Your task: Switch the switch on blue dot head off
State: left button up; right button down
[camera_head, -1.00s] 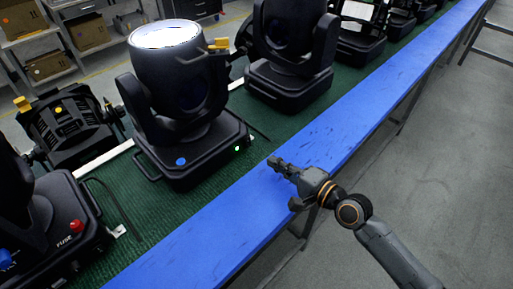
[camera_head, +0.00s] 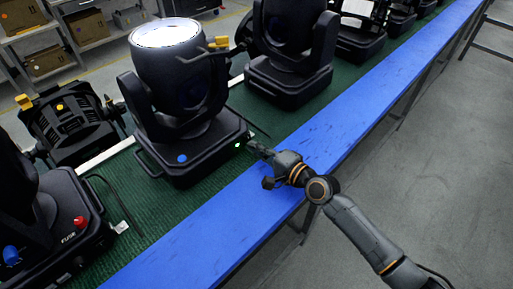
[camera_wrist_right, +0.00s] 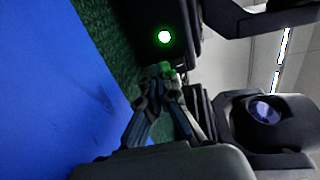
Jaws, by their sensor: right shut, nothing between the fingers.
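The moving head with the blue dot (camera_head: 182,158) stands on the green belt, its lens top lit white. Its base (camera_head: 200,152) carries a small green lit point (camera_head: 237,145) near the right corner. In the right wrist view the green light (camera_wrist_right: 165,37) glows on the dark base. My right gripper (camera_head: 252,146) is shut and empty, its fingertips close beside the base's right corner. In the wrist view the fingertips (camera_wrist_right: 162,72) lie just below the light and catch green glow; whether they touch the base I cannot tell. My left gripper is not in view.
A blue rail (camera_head: 220,225) edges the green belt (camera_head: 150,205). Another moving head (camera_head: 290,75) stands behind. At the left, a black fixture (camera_head: 65,120) and a unit with red (camera_head: 80,222) and blue (camera_head: 11,255) parts stand close. Grey floor at the right is free.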

jog(key=b, duration=0.1)
jog(key=f+b, duration=0.1)
jog(key=b, duration=0.1)
jog(key=shift+w+a, duration=0.15)
jog(key=shift+a, duration=0.05)
jog(key=shift+r+p, duration=0.4)
jog(key=shift+r, duration=0.05)
jog(key=v, duration=1.2)
jog(key=shift+d+f, duration=0.1)
jog(key=shift+f, duration=0.25)
